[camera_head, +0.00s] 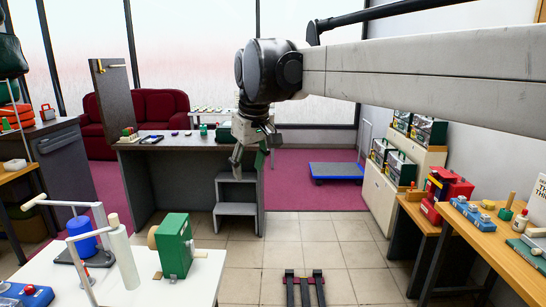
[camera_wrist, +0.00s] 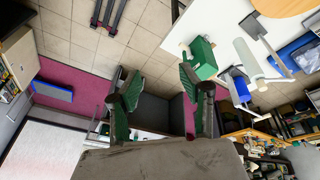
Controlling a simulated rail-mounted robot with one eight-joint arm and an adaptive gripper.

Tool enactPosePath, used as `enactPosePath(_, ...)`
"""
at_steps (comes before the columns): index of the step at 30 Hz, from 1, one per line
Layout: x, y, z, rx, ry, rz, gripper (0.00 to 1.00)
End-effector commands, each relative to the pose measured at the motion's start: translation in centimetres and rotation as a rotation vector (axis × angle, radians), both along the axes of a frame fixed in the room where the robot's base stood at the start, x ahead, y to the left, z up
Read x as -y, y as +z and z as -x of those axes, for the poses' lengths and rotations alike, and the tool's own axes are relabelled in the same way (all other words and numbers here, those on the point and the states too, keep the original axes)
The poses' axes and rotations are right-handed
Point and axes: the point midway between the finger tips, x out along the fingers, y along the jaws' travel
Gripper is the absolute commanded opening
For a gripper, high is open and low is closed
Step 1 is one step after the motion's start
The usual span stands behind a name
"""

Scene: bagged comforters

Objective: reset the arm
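My arm reaches in from the upper right of the head view, with its wrist hanging down near the middle. My gripper (camera_head: 252,155) points down in front of the dark counter and above the grey step stool. In the wrist view my gripper (camera_wrist: 158,90) has its two green-padded fingers spread wide apart. Nothing shows between the fingers, and they appear to touch nothing.
A white table (camera_head: 200,288) with a green box device (camera_head: 174,246) stands front left. Wooden benches (camera_head: 500,248) line the right. The central tiled floor is mostly clear.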

Motion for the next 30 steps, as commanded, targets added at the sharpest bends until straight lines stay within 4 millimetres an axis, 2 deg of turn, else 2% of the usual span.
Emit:
enactPosePath(1, 1.7, -0.5, 1.0, 0.01, -0.028, -0.008, 0.39)
enactPosePath(3, 3.9, -1.1, 2.4, 0.025, -0.07, -0.019, 0.39)
enactPosePath(8, 8.4, -2.7, 5.7, 0.06, -0.161, -0.047, 0.39)
enactPosePath(14, 13.5, -5.6, 10.3, 0.103, -0.275, -0.08, 0.39)
enactPosePath(23, 19.8, -11.8, 17.8, 0.175, -0.441, -0.13, 0.39)
enactPosePath(30, 23.6, -18.0, 23.6, 0.232, -0.57, -0.168, 0.39)
